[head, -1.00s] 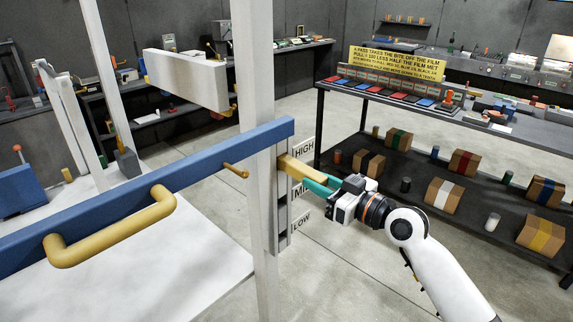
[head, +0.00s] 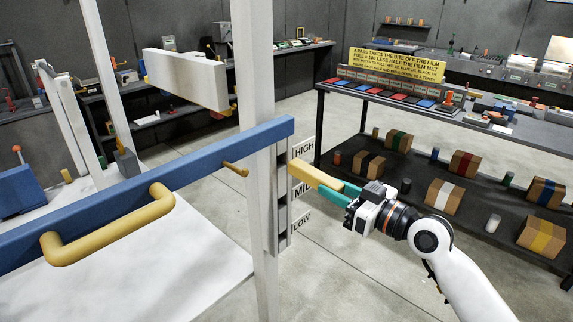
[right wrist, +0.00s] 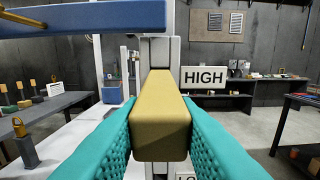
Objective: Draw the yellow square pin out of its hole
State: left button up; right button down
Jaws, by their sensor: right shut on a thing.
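The yellow square pin (head: 316,178) lies between the teal fingers of my right gripper (head: 350,192), to the right of the white post (head: 262,220). Its far end is at the face of the slotted plate (head: 281,215) on the post, by the HIGH label (head: 304,148). I cannot tell whether its tip is still inside the hole. In the right wrist view the pin (right wrist: 160,120) runs straight ahead toward the post, with a finger pressed on each side. My left gripper is not in view.
A blue beam (head: 150,190) with a yellow handle (head: 110,232) crosses in front of the post. A dark shelf table (head: 420,190) with boxes stands to the right. The floor (head: 350,280) between is clear.

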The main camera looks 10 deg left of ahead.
jog(key=shift+b+v, duration=0.4)
jog(key=shift+v, duration=1)
